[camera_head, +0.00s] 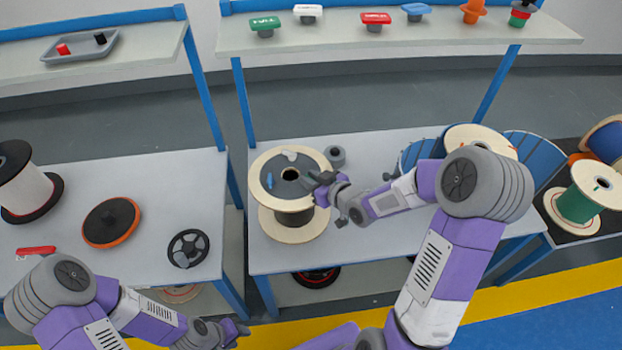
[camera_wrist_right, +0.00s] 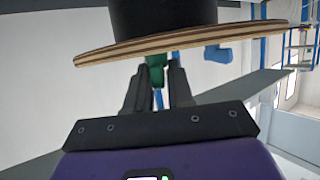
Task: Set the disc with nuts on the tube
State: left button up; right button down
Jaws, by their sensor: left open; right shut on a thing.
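The wood-rimmed spool (camera_head: 272,162) stands on the middle table, its top dark with a hole and small light and blue pieces on it. My right gripper (camera_head: 322,188) is at the right edge of its top. In the right wrist view, a layered wooden flange (camera_wrist_right: 190,40) with a black cylinder crosses above the fingers, and my right gripper (camera_wrist_right: 155,75) is shut on what looks like a small green piece (camera_wrist_right: 156,75). A black disc with an orange rim (camera_head: 110,221) lies on the left table. My left gripper (camera_head: 238,331) is open, low in front of the tables. I cannot identify the tube for certain.
A black handwheel (camera_head: 188,248) and a black-and-white spool (camera_head: 25,192) are on the left table. A grey ring (camera_head: 336,156) sits behind the middle spool. A blue drum (camera_head: 535,155) and green spool (camera_head: 578,204) are at right. Shelves stand behind; the left table's middle has free room.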

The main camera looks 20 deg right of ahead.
jog(key=shift+f+b, duration=0.7)
jog(key=shift+b, duration=0.15)
jog(key=shift+r, duration=0.1)
jog(key=shift+r+p, duration=0.6)
jog(key=shift+r, duration=0.15)
jog(key=shift+d, duration=0.1)
dwell(0.7)
jog(key=shift+f+b, duration=0.85)
jog(key=c, duration=1.3)
grip_release()
jog(key=shift+o, duration=0.2)
